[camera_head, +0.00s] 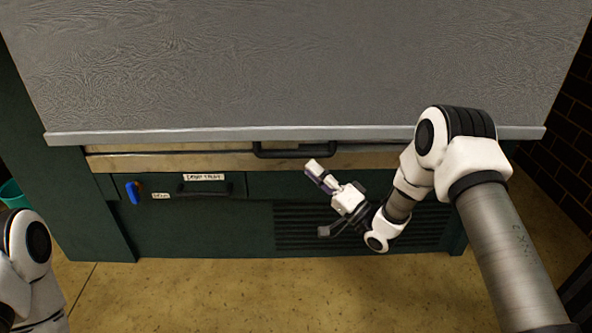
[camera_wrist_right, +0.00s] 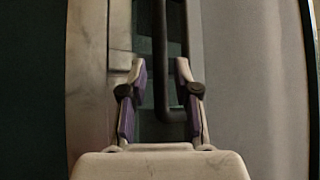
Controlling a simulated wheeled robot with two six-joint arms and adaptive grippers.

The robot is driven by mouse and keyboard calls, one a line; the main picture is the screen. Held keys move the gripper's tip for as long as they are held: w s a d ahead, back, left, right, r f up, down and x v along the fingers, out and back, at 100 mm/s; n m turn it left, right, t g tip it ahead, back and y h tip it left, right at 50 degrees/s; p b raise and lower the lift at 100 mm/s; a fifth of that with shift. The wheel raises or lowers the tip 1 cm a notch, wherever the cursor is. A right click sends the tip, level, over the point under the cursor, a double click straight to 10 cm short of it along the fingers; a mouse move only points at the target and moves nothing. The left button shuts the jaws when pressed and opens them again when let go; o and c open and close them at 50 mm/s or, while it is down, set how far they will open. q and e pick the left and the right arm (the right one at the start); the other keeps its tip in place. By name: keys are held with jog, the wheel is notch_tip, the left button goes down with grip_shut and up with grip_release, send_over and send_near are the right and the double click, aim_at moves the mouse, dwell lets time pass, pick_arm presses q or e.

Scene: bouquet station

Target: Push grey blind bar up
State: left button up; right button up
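The grey blind (camera_head: 300,65) hangs down over the front of the green station, and its grey bar (camera_head: 200,135) runs level along its lower edge. A black U-shaped handle (camera_head: 295,154) shows just under the bar. My right gripper (camera_head: 314,167) is just below the handle, reaching up and left. In the right wrist view my right gripper (camera_wrist_right: 160,66) has its two fingers apart, with the black handle (camera_wrist_right: 160,75) showing between them. I cannot tell whether a finger touches it. The blind also shows on the right there (camera_wrist_right: 255,80). My left gripper is out of view.
A pale worktop edge (camera_head: 170,162) shows below the bar. Under it are a labelled drawer with a black handle (camera_head: 203,188), a blue knob (camera_head: 133,192) and a dark vent grille (camera_head: 300,230). A teal bin (camera_head: 12,195) stands at far left. The floor in front is clear.

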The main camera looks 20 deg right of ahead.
aim_at(295, 153)
jog(key=b+x, duration=0.2)
jog(key=x, duration=0.4)
jog(key=shift+f, duration=0.1)
jog(key=shift+w+a+r+b, duration=0.2)
jog(key=shift+b, duration=0.1)
jog(key=shift+w+r, duration=0.1)
grip_shut()
jog(key=shift+r, duration=0.1)
